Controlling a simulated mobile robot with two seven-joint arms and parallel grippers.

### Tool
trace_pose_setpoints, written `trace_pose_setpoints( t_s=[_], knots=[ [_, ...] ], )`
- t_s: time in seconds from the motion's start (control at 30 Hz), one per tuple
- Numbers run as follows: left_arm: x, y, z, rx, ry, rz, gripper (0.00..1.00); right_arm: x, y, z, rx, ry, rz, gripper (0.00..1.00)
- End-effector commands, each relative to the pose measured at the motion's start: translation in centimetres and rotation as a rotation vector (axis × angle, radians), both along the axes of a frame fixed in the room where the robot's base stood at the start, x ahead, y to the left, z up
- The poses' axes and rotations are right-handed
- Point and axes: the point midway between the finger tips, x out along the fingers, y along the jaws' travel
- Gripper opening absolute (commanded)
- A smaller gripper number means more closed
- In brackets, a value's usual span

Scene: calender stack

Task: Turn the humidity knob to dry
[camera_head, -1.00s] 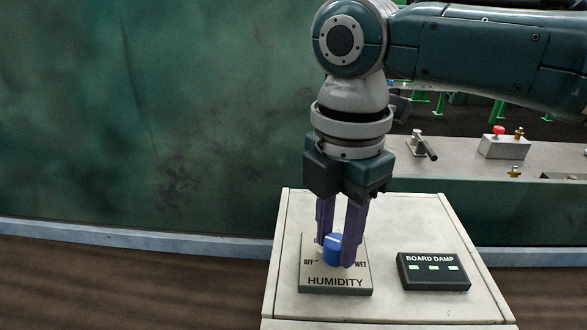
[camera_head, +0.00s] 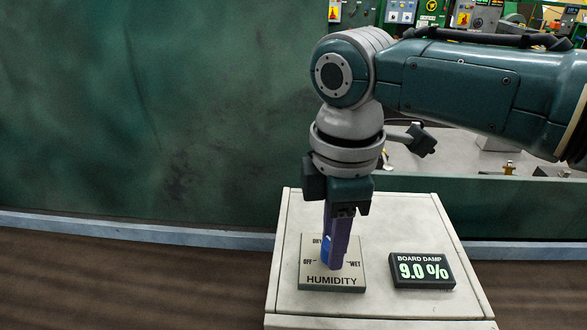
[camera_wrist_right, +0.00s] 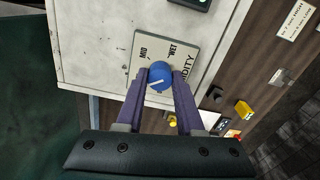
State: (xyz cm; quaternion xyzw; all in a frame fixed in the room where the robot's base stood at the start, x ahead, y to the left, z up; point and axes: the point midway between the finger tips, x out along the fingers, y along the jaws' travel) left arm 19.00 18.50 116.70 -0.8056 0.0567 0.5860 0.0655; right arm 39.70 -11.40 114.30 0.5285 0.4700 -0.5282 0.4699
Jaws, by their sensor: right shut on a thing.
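The blue humidity knob (camera_head: 326,248) sits on a grey plate (camera_head: 345,287) marked HUMIDITY. In the head view, OFF shows at its left, WET at its right and a partly covered DRY at its upper left. My right gripper (camera_head: 332,262) points down and is shut on the knob, partly hiding it. The right wrist view shows the knob (camera_wrist_right: 160,72) between the purple fingertips. Its white line lies toward the lower left, on the side away from WET; the mark it faces is hidden there. My left gripper is not in view.
The plate is on a pale cabinet top (camera_head: 385,220). A black BOARD DAMP display (camera_head: 422,271) reads 9.0 % to the right of the plate. A large green roller or wall (camera_head: 150,110) fills the left, and a grey bench with fittings stands behind.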

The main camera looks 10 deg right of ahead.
Motion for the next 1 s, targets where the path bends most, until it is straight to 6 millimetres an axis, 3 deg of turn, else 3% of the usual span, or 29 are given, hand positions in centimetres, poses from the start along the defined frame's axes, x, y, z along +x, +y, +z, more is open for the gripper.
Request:
trace_pose_setpoints(
  t_s=[0.33, 0.37, 0.6, 0.87, 1.0],
  knots=[
    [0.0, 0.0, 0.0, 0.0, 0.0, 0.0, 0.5, 0.0, 0.0, 0.1, 0.0, 0.002, -0.001, 0.0],
    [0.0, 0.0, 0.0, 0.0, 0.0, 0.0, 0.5, 0.0, 0.0, 0.1, 0.0, 0.002, -0.001, 0.39],
    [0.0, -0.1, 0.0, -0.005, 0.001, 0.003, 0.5, 0.0, 0.0, 0.1, 0.0, 0.001, -0.001, 0.66],
    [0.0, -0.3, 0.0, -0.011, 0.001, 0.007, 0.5, 0.0, 0.0, 0.1, 0.0, 0.0, 0.0, 0.67],
    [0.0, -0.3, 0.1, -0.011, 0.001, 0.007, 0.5, 0.1, 0.0, 1.4, 0.003, -0.002, 0.001, 0.67]
  ],
)
